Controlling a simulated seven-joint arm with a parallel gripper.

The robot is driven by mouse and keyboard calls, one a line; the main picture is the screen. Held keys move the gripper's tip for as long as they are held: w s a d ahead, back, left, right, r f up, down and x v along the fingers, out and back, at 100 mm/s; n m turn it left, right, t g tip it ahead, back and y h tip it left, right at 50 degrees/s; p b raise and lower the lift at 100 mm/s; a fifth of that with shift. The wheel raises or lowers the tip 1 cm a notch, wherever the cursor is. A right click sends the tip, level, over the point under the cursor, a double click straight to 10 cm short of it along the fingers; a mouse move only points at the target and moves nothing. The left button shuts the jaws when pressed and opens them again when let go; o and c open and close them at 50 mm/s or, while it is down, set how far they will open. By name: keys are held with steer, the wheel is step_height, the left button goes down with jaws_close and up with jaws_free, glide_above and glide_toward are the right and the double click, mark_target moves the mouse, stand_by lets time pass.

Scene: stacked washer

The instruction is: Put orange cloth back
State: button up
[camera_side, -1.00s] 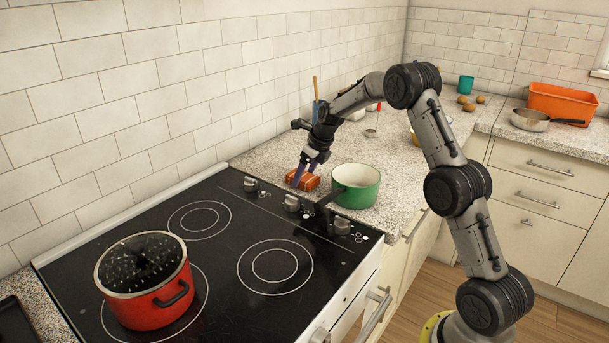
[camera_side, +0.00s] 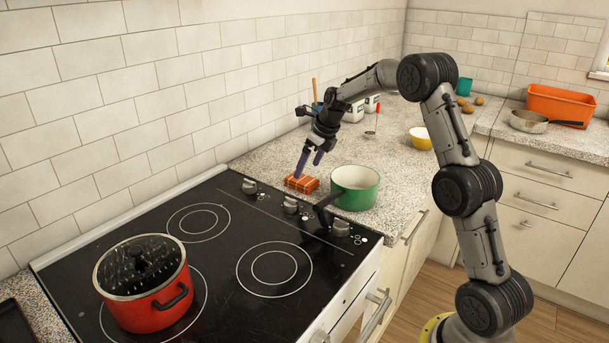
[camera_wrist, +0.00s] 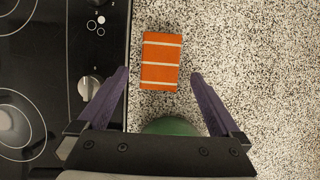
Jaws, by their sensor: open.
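The orange cloth (camera_side: 301,183) is a folded block with pale stripes. It lies flat on the speckled counter, just right of the stove edge and behind the green pot. It also shows in the wrist view (camera_wrist: 161,62), beyond the fingertips and roughly centred between them. My gripper (camera_side: 311,168) is above the cloth, with its purple fingers pointing down. In the wrist view my gripper (camera_wrist: 158,75) is open, with nothing between its fingers.
The green pot (camera_side: 362,189) stands close to the cloth, its dark handle over the stove edge. A red pot (camera_side: 160,302) with a glass lid sits on the black stove (camera_side: 225,262). A yellow bowl (camera_side: 420,138) stands farther back.

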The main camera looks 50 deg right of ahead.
steer(key=v, duration=0.6)
steer(key=s+a+r+n, duration=0.4)
steer(key=s+a+n, duration=0.3)
steer(key=a+n, duration=0.1)
steer(key=s+a+r+n, duration=0.5)
steer(key=s+a+n, duration=0.1)
steer(key=a+n, duration=0.15)
steer(key=s+a+f+n, duration=0.2)
steer(key=s+a+n, duration=0.2)
steer(key=s+n, duration=0.6)
steer(key=s+a+f+n+t, duration=0.1)
steer(key=s+a+f+n, duration=0.2)
steer(key=s+n, duration=0.7)
steer(key=shift+s+a, duration=0.35)
steer(key=shift+s, duration=0.05)
